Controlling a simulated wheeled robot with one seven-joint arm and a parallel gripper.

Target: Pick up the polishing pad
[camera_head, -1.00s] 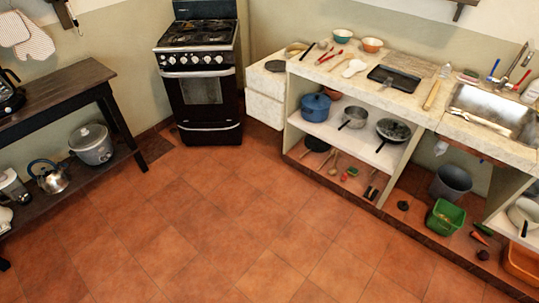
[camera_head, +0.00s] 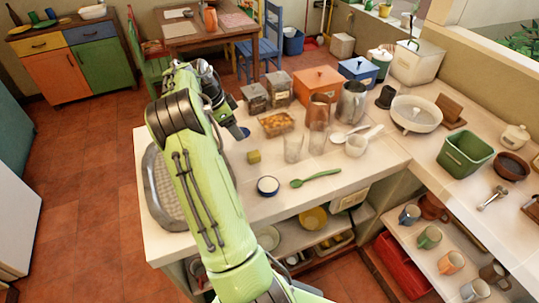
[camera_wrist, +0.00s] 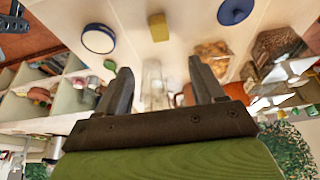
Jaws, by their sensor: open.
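No label marks the polishing pad. Small candidates lie on the pale counter (camera_head: 225,213): a round white-topped piece with a dark blue rim (camera_head: 268,186), a yellow block (camera_head: 254,157) and a blue disc (camera_head: 244,133). In the wrist view, the white-topped piece (camera_wrist: 98,39), yellow block (camera_wrist: 157,27) and blue disc (camera_wrist: 235,11) are apart, beyond my fingertips. My gripper (camera_wrist: 162,82) is open, with nothing held between its fingers. In the head view my green arm reaches over the counter, and its end is near the blue disc, partly covering it.
Canisters and jugs crowd the back. The front counter is fairly clear.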

